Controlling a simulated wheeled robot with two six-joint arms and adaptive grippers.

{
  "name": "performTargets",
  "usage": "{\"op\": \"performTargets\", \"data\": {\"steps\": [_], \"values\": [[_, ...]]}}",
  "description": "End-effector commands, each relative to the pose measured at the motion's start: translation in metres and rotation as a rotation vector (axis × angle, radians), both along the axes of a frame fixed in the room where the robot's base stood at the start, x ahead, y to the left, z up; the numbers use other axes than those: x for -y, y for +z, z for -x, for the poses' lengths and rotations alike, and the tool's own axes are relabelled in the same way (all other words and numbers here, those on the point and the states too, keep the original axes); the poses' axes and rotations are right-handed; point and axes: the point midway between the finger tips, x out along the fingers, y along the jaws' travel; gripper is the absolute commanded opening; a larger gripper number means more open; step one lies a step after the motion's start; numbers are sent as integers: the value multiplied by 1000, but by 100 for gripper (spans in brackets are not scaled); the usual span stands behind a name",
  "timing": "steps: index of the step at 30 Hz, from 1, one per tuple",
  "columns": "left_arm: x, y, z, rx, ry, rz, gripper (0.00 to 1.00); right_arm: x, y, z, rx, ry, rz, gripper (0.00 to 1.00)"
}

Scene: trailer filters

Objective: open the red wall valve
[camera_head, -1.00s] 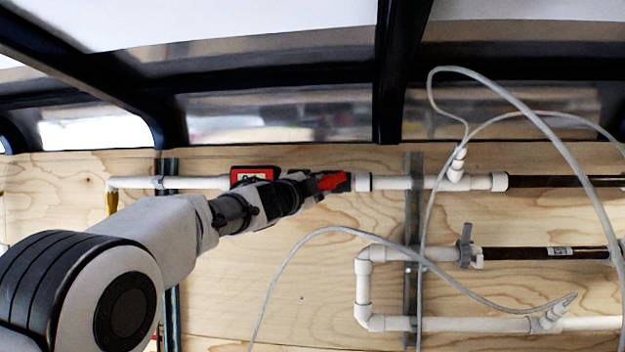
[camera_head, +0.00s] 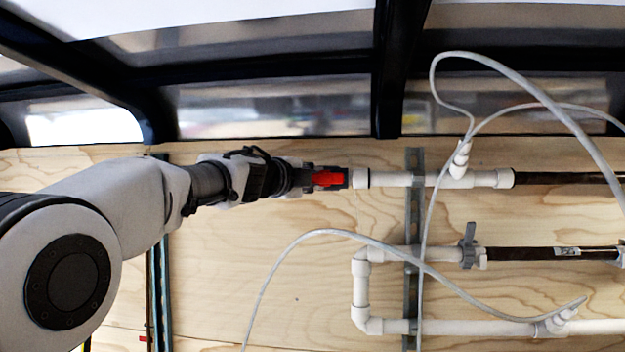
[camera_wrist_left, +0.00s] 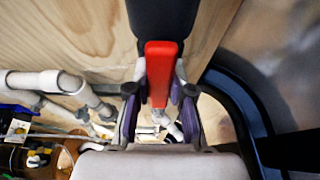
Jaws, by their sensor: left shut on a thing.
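The red wall valve handle (camera_head: 328,179) sits on the upper white pipe line and lies roughly along the pipe in the head view. My left gripper (camera_head: 316,179) reaches it from the left and is shut on it. In the left wrist view the red handle (camera_wrist_left: 162,70) stands between the two fingers of the left gripper (camera_wrist_left: 160,100), with a dark part above it. The contact is partly hidden by the fingers. My right gripper is not in view.
My left arm covers the pipe left of the valve. A white pipe (camera_head: 395,179) continues right to a metal strut (camera_head: 413,215). A grey valve (camera_head: 468,246) is on the lower pipe. Loose grey hoses (camera_head: 300,238) hang in front of the plywood wall (camera_head: 230,290).

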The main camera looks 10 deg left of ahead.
Motion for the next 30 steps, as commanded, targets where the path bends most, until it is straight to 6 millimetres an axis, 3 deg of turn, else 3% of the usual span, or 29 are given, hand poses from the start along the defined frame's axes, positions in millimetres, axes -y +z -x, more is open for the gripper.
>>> {"op": "performTargets", "data": {"steps": [4, 5, 7, 19, 30], "values": [[1, 0, 0, 1, -1, -6, 0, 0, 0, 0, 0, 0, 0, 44], [1, 0, 0, 1, -1, -6, 25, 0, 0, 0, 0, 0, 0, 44], [1, 0, 0, 1, -1, -6, 48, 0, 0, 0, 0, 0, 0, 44], [-2, 1, 7, 1, -1, -2, 48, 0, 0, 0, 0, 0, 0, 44], [-21, 0, 67, 0, -1, -4, 48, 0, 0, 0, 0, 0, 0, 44]]}}
